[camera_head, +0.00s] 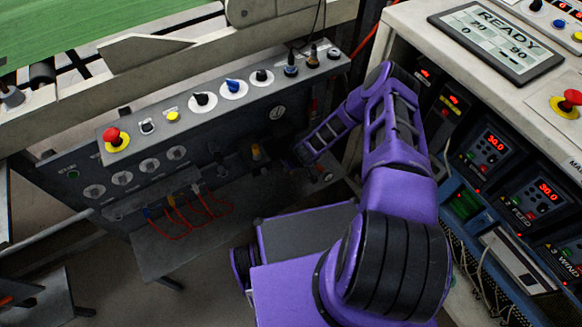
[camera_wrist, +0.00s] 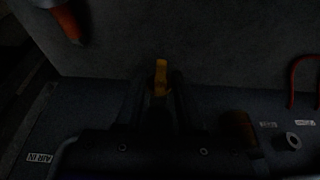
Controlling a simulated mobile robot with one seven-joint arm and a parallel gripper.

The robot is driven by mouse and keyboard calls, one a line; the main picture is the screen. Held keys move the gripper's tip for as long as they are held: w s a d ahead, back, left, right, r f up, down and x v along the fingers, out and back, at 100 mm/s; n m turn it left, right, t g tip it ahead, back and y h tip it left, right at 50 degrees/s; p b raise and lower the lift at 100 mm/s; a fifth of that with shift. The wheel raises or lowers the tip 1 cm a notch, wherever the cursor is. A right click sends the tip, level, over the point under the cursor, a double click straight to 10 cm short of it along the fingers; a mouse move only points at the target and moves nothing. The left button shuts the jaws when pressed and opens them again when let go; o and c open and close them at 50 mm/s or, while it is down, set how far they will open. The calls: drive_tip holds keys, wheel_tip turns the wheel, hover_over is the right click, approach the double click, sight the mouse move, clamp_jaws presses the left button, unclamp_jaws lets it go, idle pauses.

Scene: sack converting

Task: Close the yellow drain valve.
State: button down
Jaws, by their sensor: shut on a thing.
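The yellow drain valve's handle (camera_wrist: 161,72) shows in the middle of the wrist view as a small upright yellow-orange bar. My gripper (camera_wrist: 159,93) is shut on it, with a dark finger on either side. The fingers hide the lower part of the handle and the valve body. In the head view my purple arm reaches to the grey machine panel, and the gripper (camera_head: 287,158) is dark and hard to make out there. The wrist view is dim, so I cannot tell the valve's exact angle.
An orange-tipped part (camera_wrist: 68,24) is at upper left in the wrist view; a brownish cylinder (camera_wrist: 238,126) and a small round fitting (camera_wrist: 292,141) are at right. In the head view, red hoses (camera_head: 195,212) hang left of my gripper, below a red button (camera_head: 113,136).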

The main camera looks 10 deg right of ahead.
drive_tip(key=shift+d, duration=0.1)
drive_tip(key=y, duration=0.3)
drive_tip(key=m+g+y, duration=0.1)
drive_tip(key=shift+d+f+y, duration=0.15)
drive_tip(key=shift+d+y, duration=0.15)
drive_tip(key=m+g+y, duration=0.1)
drive_tip(key=y, duration=0.3)
drive_tip(key=shift+w+d+f, duration=0.1)
drive_tip(key=shift+y, duration=0.4)
drive_tip(key=c, duration=0.9)
unclamp_jaws()
drive_tip(key=shift+o, duration=0.2)
drive_tip(key=v, duration=1.2)
drive_tip(key=shift+w+p, duration=0.2)
drive_tip(key=shift+p, duration=0.2)
